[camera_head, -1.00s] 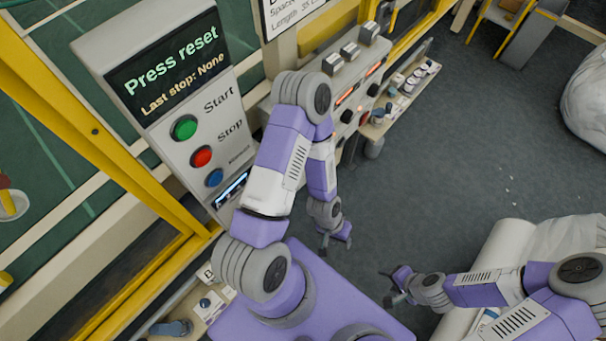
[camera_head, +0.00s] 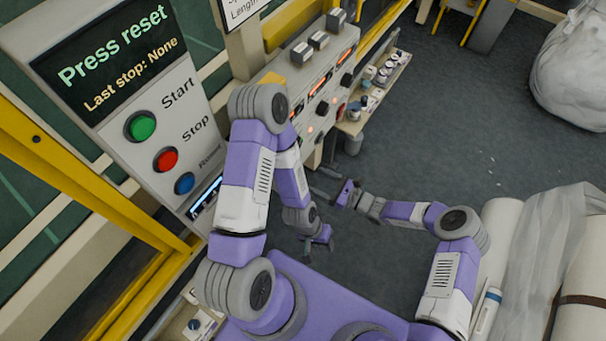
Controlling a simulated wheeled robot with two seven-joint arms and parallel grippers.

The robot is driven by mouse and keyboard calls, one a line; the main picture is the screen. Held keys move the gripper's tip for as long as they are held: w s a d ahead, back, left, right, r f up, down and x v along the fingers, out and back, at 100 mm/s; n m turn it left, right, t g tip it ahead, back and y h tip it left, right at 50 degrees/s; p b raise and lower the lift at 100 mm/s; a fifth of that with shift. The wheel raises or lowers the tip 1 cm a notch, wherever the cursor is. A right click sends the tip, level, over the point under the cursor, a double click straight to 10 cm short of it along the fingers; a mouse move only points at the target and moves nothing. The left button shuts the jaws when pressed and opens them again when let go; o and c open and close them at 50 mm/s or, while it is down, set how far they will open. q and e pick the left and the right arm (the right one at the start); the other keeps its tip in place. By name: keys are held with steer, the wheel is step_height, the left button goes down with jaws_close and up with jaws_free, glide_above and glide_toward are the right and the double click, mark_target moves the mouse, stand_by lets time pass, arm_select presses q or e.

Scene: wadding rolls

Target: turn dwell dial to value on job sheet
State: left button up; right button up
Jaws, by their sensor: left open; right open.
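A grey control panel (camera_head: 297,83) stands upper centre, with several black dials, among them one at the right (camera_head: 347,80) and one lower down (camera_head: 322,107). Red-lit displays (camera_head: 319,86) sit beside them. I cannot tell which is the dwell dial. A white sheet (camera_head: 243,12) with black text, perhaps the job sheet, is cut off by the top edge; only "Length" and part of a line above it show. My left gripper (camera_head: 320,240) is open and empty below the panel. My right gripper (camera_head: 331,188) is open and empty, closer to the panel, apart from the dials.
A press box (camera_head: 120,120) at left reads "Press reset, Last stop: None" and has green, red and blue buttons. A shelf with jars (camera_head: 378,85) is right of the panel.

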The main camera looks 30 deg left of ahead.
steer(key=a, duration=0.6)
steer(key=shift+a+b, duration=0.25)
steer(key=shift+b, duration=0.2)
steer(key=shift+s, duration=0.1)
steer(key=c, duration=1.1)
steer(key=shift+o, duration=0.2)
